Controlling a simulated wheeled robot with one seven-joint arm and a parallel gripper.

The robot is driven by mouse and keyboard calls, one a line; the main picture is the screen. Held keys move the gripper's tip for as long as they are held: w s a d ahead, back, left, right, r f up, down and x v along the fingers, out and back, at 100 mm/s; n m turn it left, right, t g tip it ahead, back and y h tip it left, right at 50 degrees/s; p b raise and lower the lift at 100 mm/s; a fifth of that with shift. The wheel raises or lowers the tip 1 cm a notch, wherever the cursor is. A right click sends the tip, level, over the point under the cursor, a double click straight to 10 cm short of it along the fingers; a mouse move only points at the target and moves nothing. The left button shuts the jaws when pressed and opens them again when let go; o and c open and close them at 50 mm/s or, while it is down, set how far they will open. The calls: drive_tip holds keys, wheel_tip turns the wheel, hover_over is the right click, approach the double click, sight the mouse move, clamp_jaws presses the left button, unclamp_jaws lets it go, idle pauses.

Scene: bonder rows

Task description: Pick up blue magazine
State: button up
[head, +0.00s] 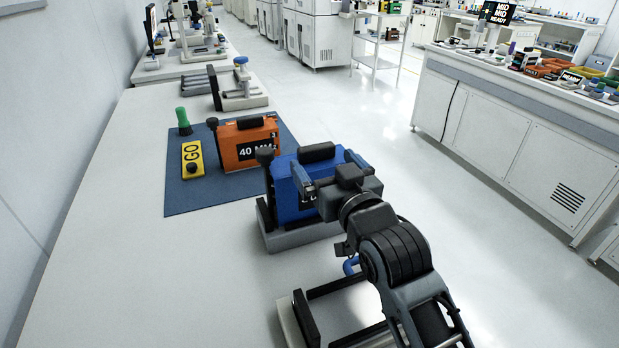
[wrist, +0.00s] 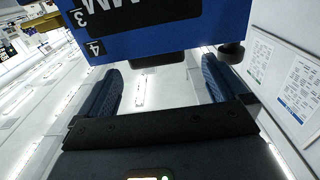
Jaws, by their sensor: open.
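The blue magazine (head: 287,203) stands upright in a grey holder (head: 300,238) on the bench, with a black handle (head: 317,152) on top. My gripper (head: 330,171) is open and empty at the magazine's near right side, hiding part of it. In the wrist view the blue magazine (wrist: 150,42) fills the upper middle with white markings, seen inverted. Its black handle (wrist: 157,61) appears in the gap between my two open fingers (wrist: 160,68). I cannot tell how deep the handle is between them; no grip shows.
An orange magazine (head: 237,150) marked "40 MM" stands behind on a blue mat (head: 215,188), beside a yellow GO block (head: 193,160) and a green-topped item (head: 183,121). A dark frame (head: 306,318) lies nearest. The bench's left side (head: 120,240) is clear.

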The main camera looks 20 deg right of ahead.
sight(319, 151)
drive_tip(key=w, duration=0.2)
drive_tip(key=w+p, duration=0.1)
drive_tip(key=w, duration=0.3)
drive_tip(key=shift+d+r, duration=0.1)
drive_tip(key=shift+d, duration=0.15)
drive_tip(key=c, duration=1.6)
drive_tip(key=shift+r, duration=0.1)
drive_tip(key=shift+c, duration=0.6)
